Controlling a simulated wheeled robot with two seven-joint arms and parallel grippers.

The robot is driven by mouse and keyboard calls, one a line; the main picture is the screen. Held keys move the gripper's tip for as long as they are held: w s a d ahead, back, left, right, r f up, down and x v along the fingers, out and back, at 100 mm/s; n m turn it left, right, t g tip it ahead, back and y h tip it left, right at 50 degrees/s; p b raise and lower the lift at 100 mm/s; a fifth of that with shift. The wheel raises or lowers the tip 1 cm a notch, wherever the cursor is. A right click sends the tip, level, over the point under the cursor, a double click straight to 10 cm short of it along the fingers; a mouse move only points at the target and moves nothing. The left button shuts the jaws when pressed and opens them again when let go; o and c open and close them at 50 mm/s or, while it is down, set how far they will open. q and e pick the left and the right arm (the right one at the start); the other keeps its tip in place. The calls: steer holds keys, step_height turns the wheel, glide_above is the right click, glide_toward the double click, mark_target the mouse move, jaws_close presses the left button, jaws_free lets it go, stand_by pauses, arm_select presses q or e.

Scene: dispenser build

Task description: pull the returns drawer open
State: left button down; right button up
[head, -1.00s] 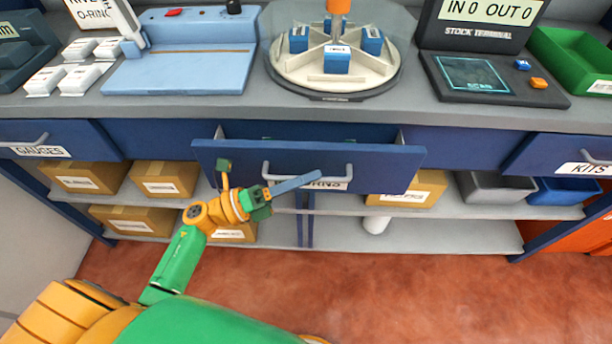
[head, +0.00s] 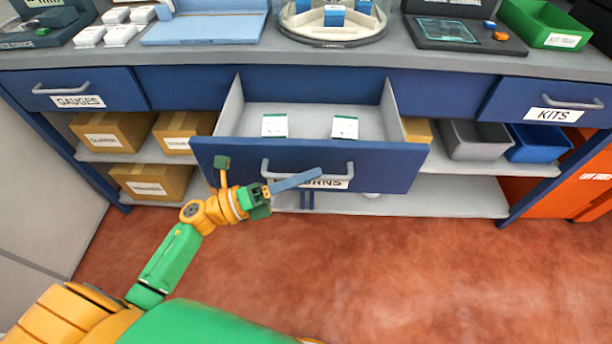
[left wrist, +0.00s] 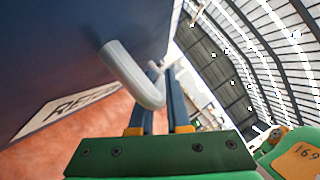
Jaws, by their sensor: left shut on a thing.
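The returns drawer (head: 230,160) stands well out from the blue bench front in the head view, its grey inside showing. Two small white boxes with green edges, a left one (head: 274,126) and a right one (head: 345,128), lie in it. Its grey handle (head: 351,170) is on the blue front, beside a label partly hidden by my gripper. My left gripper (head: 316,175) is shut on the handle. In the left wrist view, the handle (left wrist: 125,70) passes down to the two blue fingers (left wrist: 165,95). My right gripper is not in view.
The gauges drawer (head: 110,90) at left and kits drawer (head: 510,105) at right are shut. Cardboard boxes (head: 150,182) and bins (head: 478,140) stand on the shelves below. The grey worktop (head: 200,54) carries several devices. The reddish floor (head: 430,270) in front is clear.

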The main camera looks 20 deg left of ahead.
arm_select(q)
steer(key=shift+s, duration=0.1)
stand_by(0.3)
steer(key=c, duration=0.9)
jaws_free()
steer(key=b+v, duration=0.2)
steer(key=v, duration=0.5)
